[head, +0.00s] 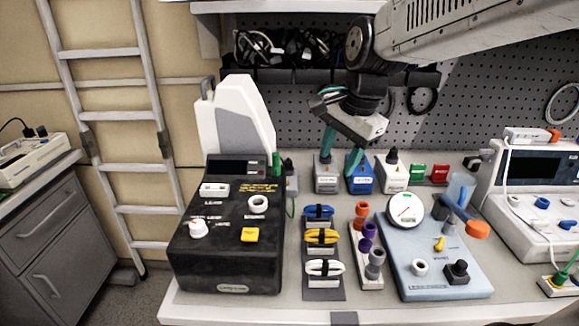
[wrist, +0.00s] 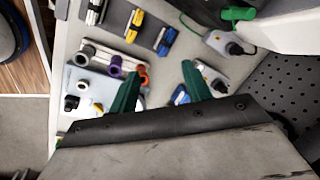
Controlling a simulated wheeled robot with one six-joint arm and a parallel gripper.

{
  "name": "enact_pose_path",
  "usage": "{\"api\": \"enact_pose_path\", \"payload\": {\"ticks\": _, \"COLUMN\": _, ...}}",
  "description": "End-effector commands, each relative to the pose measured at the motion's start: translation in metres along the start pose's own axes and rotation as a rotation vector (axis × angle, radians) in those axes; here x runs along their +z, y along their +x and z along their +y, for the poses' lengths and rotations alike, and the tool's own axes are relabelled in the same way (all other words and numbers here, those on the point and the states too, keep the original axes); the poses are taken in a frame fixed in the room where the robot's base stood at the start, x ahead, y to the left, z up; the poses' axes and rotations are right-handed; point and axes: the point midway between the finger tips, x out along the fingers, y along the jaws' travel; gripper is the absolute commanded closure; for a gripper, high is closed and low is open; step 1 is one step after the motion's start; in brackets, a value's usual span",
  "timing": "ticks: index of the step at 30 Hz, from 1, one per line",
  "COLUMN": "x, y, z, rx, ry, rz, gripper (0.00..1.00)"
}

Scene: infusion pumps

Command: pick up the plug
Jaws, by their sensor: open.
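A green plug-like connector (head: 276,165) sits at the right side of the black pump; it also shows in the wrist view (wrist: 238,14), with a thin green cable. Beside it stands a small grey box (head: 292,184) with a dark top. Another green plug-like piece (head: 561,278) lies at the front right; I cannot tell which is the plug of the task. My gripper (head: 341,156) is open and empty, with green fingers pointing down near the grey box (head: 325,176) and blue box (head: 360,178). It lies to the right of the first green connector, apart from it.
The black pump (head: 225,265) and its tall white part (head: 234,120) stand left. Yellow, blue and white cable bundles (head: 321,236), coloured rings (head: 368,232) and a light-blue panel (head: 440,280) fill the middle. A perforated board (head: 440,120) stands behind; a white device (head: 540,190) stands right.

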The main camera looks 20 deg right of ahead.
Motion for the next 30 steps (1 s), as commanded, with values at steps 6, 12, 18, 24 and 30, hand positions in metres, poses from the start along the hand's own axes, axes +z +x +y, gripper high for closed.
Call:
{"api": "enact_pose_path", "payload": {"ticks": 6, "x": -0.044, "y": 0.05, "z": -0.098, "rx": -0.054, "ry": 0.627, "rz": -0.036, "gripper": 0.51}}
{"api": "enact_pose_path", "payload": {"ticks": 12, "x": -0.08, "y": 0.104, "z": -0.165, "rx": -0.092, "ry": 1.141, "rz": -0.082, "gripper": 0.51}}
{"api": "enact_pose_path", "payload": {"ticks": 18, "x": -0.1, "y": 0.14, "z": -0.198, "rx": -0.11, "ry": 1.44, "rz": -0.116, "gripper": 0.51}}
{"api": "enact_pose_path", "payload": {"ticks": 24, "x": -0.104, "y": 0.16, "z": -0.208, "rx": -0.112, "ry": 1.517, "rz": -0.127, "gripper": 0.51}}
{"api": "enact_pose_path", "payload": {"ticks": 30, "x": -0.104, "y": 0.178, "z": -0.211, "rx": -0.114, "ry": 1.515, "rz": -0.126, "gripper": 0.51}}
